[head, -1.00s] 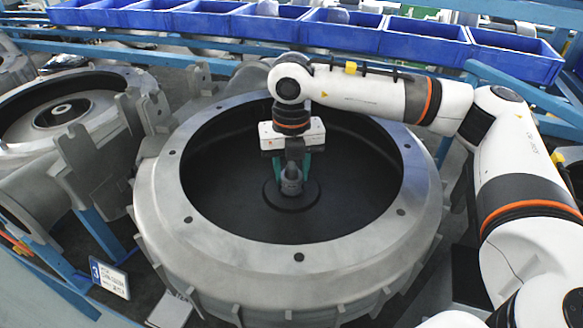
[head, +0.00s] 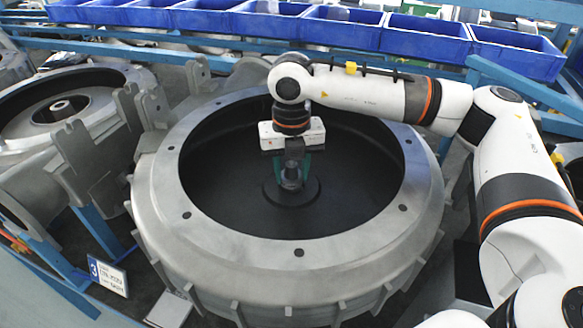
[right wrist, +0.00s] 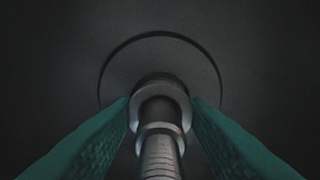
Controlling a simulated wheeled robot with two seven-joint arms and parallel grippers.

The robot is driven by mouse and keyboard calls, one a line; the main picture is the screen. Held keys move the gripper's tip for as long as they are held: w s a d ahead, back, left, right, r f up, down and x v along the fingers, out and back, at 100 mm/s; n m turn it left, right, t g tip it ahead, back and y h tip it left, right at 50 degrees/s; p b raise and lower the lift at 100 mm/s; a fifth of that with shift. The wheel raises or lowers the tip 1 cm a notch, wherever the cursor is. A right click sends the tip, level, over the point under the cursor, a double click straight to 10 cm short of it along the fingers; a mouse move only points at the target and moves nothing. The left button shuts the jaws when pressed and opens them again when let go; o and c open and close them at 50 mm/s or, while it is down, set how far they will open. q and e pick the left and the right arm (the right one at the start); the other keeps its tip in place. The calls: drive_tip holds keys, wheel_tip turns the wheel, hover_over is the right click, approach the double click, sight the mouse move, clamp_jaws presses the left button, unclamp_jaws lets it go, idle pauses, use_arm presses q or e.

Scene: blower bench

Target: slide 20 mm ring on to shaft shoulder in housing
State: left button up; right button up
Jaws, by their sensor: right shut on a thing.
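The grey housing (head: 300,253) lies open side up, its round bore dark inside. A metal shaft (right wrist: 160,158), ribbed like a thread at its near end, stands upright at the centre of the bore. My right gripper (head: 291,180) points down into the bore over it. In the right wrist view its green fingers (right wrist: 160,103) are shut on a grey ring (right wrist: 136,108), which is around the shaft. A dark round disc (right wrist: 112,75) lies behind it at the bore floor. The shoulder and any gap below the ring cannot be made out. My left gripper is not in view.
A second housing (head: 105,84) stands at the left, with upright grey lugs between. A row of blue bins (head: 345,36) runs along the back. A numbered label (head: 108,277) sits at the front left. The bore around my gripper is clear.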

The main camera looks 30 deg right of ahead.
drive_tip(key=shift+f+b, duration=0.4)
idle(0.3)
drive_tip(key=o, duration=1.1)
wheel_tip(320, 180, up, 11)
drive_tip(key=shift+f+b, duration=0.1)
drive_tip(key=shift+b, duration=0.9)
drive_tip(key=shift+r, duration=0.65)
